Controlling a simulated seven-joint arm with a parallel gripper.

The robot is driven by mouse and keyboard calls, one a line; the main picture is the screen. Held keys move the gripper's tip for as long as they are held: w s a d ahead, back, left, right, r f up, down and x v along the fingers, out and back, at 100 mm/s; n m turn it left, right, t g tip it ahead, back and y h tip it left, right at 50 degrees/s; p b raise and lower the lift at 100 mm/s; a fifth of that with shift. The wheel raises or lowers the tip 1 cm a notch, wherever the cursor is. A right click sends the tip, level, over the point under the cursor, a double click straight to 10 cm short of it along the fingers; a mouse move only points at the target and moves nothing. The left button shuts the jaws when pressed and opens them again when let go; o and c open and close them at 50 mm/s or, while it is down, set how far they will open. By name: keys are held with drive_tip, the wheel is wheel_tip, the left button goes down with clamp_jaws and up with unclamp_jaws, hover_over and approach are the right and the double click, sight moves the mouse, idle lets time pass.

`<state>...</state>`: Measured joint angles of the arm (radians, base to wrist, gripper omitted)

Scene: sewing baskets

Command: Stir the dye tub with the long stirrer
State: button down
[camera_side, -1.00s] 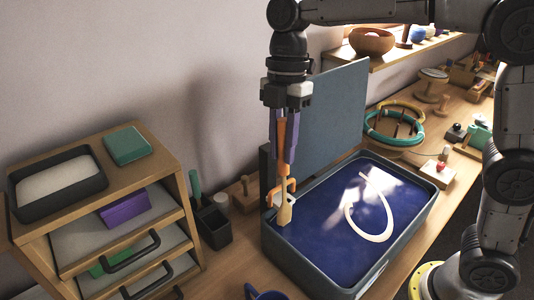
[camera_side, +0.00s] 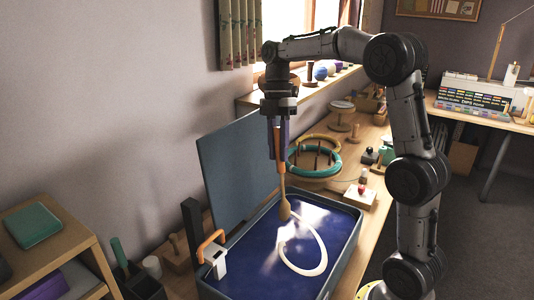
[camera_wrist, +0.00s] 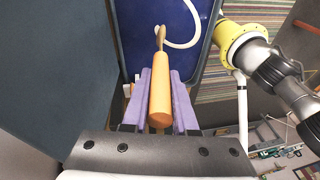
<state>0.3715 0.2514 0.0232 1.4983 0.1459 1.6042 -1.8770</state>
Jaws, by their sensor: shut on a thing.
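The dye tub (camera_side: 345,262) is a grey rectangular basin with dark blue liquid and a raised lid (camera_side: 240,170) along its left side. The long stirrer has an orange handle (camera_wrist: 160,95) and a pale wooden paddle (camera_side: 285,208). My gripper (camera_side: 278,148) is shut on the handle, with the stirrer hanging nearly upright over the tub's far-left part. The paddle is at or just above the dye; I cannot tell which. In the wrist view, my purple fingers (camera_wrist: 160,100) flank the handle. A pale curved band (camera_side: 318,265) shows on the dye surface.
A white holder with an orange hook (camera_side: 212,245) stands at the tub's left corner beside a dark post (camera_side: 192,225). Teal and yellow hoops (camera_side: 315,158) lie behind the tub.

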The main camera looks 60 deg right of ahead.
sight(284, 199)
drive_tip(key=shift+d+f+x, duration=0.1)
drive_tip(key=shift+d+x, duration=0.2)
drive_tip(key=shift+x, duration=2.35)
drive_tip(key=shift+d+f+x, duration=0.1)
drive_tip(key=shift+d+x, duration=0.2)
drive_tip(key=shift+x, duration=2.3)
drive_tip(key=shift+d+x, duration=0.3)
drive_tip(key=shift+x, duration=2.35)
drive_tip(key=shift+s, duration=0.15)
